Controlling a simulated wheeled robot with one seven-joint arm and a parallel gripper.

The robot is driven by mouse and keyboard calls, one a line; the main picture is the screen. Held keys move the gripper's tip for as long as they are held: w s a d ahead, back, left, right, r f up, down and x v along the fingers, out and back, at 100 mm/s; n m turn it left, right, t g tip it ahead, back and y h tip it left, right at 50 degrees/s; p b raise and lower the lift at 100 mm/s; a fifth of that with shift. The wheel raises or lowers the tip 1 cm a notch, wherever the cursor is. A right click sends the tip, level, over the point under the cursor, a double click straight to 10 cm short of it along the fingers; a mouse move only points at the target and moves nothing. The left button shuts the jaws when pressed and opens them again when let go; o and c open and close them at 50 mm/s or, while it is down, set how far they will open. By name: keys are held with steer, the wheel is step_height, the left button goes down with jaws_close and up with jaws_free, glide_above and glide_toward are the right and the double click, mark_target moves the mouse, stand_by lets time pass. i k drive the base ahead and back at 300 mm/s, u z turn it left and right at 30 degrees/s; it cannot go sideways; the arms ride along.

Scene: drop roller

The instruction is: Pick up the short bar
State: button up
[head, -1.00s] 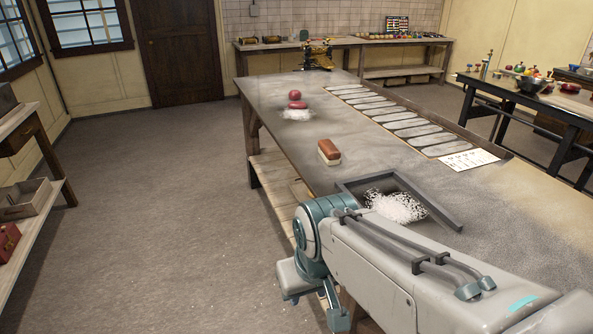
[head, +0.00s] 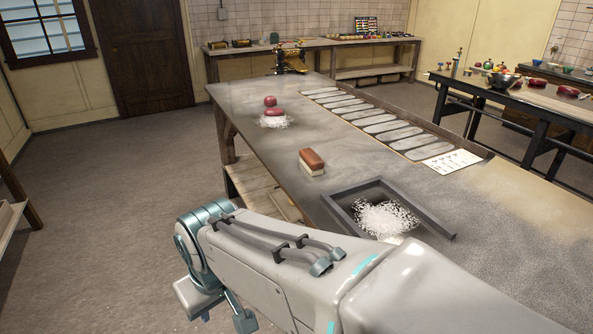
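I cannot tell for sure which thing is the short bar. A small block (head: 312,158) with a red-brown top and a pale lower part lies on the long grey workbench (head: 290,133), near its left edge. A dark red rounded piece (head: 275,113) lies on a pile of white shreds (head: 274,123) farther back, with a dark red ball (head: 270,101) just behind it. My arm crosses the bottom of the view, its teal joint left of the bench. I see no fingertips, so my gripper is not visible.
A dark shallow frame (head: 437,226) around white shreds (head: 387,220) sits at the near bench edge, close to my arm. A row of grey ovals (head: 378,127) and a white card (head: 452,162) line the far side. Open floor (head: 110,180) lies left.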

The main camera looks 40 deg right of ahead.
mark_target(345, 190)
steer(key=z, duration=0.05)
steer(key=i, duration=2)
steer(key=z, duration=4)
